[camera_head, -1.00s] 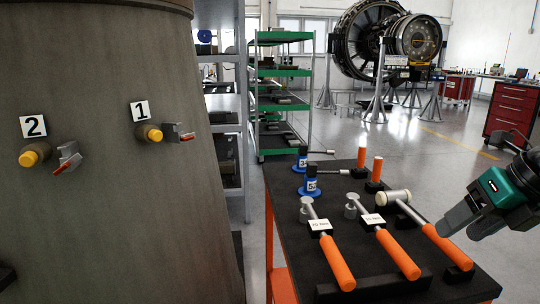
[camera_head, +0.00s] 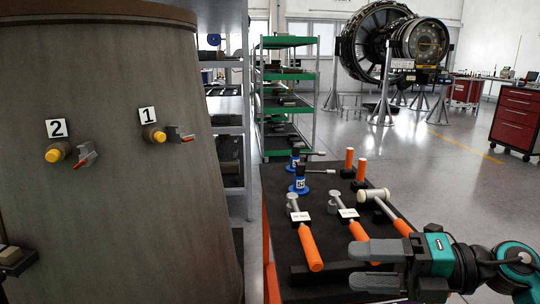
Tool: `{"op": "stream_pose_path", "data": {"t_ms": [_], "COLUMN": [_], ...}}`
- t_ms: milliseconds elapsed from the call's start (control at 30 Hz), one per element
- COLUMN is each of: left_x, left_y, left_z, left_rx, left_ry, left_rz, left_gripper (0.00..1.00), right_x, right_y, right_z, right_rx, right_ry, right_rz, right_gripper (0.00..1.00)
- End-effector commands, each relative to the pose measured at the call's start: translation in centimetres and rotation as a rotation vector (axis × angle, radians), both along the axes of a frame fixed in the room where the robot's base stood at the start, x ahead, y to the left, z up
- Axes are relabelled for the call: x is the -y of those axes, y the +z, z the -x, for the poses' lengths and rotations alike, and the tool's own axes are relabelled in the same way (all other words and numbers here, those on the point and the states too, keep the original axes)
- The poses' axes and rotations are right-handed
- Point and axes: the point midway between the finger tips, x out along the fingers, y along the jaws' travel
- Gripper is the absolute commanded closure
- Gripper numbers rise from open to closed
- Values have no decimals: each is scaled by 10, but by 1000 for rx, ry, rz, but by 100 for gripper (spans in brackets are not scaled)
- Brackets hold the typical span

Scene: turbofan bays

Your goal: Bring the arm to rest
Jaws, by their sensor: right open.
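My right gripper (camera_head: 372,267) is at the lower right, over the front right part of the black-topped cart (camera_head: 272,188). Its two grey fingers point left and are apart, with nothing between them. It hides the lower ends of the middle tool and the mallet. A sliver of a dark part at the lower left edge may be mine, but I cannot tell. My left gripper is not in view.
On the cart lie two orange-handled tools (camera_head: 310,247), a mallet (camera_head: 374,196), blue bottles (camera_head: 301,181) and orange-handled pieces (camera_head: 361,169). A large brown casing (camera_head: 110,210) with valves stands left. Shelves (camera_head: 285,100) and an engine (camera_head: 377,45) stand behind.

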Motion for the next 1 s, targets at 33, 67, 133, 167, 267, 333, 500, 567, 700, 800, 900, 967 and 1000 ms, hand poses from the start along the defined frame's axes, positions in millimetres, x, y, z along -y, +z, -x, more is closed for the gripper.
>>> {"op": "stream_pose_path", "data": {"t_ms": [33,67,133,167,267,333,500,567,700,800,900,967,1000], "left_x": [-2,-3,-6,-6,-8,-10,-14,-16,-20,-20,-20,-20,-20], "left_y": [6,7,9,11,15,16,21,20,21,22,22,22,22], "left_z": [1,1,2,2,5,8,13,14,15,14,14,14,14], "left_rx": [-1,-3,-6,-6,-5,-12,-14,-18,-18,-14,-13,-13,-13], "left_ry": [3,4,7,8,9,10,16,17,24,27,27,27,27], "left_rz": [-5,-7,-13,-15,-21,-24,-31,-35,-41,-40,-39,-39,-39], "left_gripper": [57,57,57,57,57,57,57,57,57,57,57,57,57], "right_x": [-10,-12,-10,-7,11,24,38,35,27,23,22,22,22], "right_y": [4,4,0,-5,-41,-81,-190,-216,-256,-267,-269,-269,-269], "right_z": [0,-3,-11,-14,-22,-18,31,53,92,106,108,108,108], "right_rx": [-70,-110,-221,-277,-489,-664,-1101,-1219,-1414,-1479,-1490,-1490,-1490], "right_ry": [-53,-97,-224,-288,-533,-726,-1149,-1246,-1387,-1430,-1437,-1437,-1437], "right_rz": [-169,-267,-477,-561,-794,-917,-1054,-1064,-1057,-1051,-1050,-1050,-1050], "right_gripper": [37,37,37,37,37,37,37,37,37,37,37,37,37]}}
